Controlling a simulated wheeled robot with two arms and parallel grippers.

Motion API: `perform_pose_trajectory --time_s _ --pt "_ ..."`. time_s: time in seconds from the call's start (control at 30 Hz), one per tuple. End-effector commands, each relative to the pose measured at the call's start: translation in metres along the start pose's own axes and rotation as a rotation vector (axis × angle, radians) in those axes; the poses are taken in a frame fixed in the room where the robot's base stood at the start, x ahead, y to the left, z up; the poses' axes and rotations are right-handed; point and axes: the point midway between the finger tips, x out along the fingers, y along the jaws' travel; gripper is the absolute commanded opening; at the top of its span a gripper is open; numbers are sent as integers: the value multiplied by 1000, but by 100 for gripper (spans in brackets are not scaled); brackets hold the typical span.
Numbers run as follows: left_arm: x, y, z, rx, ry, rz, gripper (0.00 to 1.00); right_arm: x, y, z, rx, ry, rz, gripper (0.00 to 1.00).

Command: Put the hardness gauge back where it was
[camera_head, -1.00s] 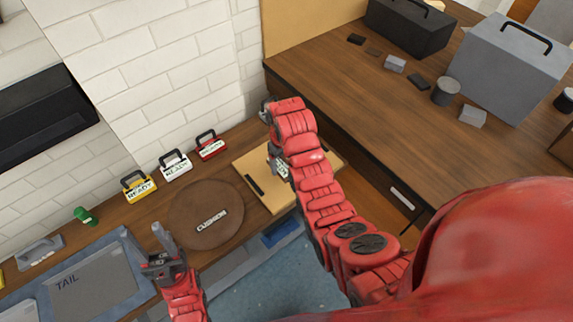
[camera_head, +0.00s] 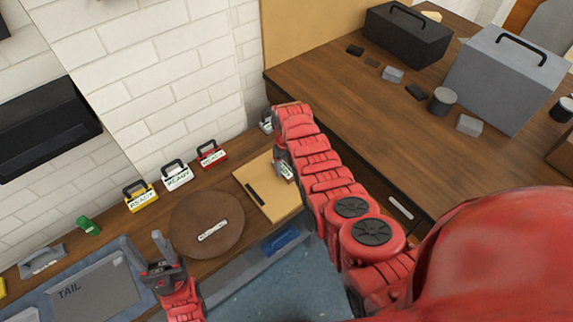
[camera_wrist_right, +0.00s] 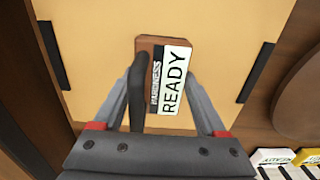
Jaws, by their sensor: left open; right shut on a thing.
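My left gripper (camera_head: 160,255) is open and empty, left of the round brown cushion (camera_head: 190,208).
Yellow (camera_head: 141,198), white (camera_head: 177,177) and red (camera_head: 211,155) "READY" blocks line the wall behind the cushion. A green item (camera_head: 88,226) and a grey-blue "TAIL" tray (camera_head: 100,275) are at left. A higher wooden counter (camera_head: 330,82) with toolboxes stands at right.

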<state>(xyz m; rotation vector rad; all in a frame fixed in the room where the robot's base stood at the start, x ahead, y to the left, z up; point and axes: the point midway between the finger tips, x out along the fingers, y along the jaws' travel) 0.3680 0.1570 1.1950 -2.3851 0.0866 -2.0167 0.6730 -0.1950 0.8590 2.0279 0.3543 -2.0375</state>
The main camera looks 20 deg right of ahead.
Motion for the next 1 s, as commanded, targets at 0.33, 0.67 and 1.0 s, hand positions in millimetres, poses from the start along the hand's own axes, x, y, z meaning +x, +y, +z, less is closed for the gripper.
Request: perform_pose_trajectory --time_s 0.33,0.67,1.0 --pt "2 0 0 0 0 0 50 4 0 -1 0 3 1 0" --pt "-1 0 0 0 0 0 50 7 0 0 0 3 1 96" --pt "4 0 -1 0 0 0 50 2 0 0 -1 2 1 100"
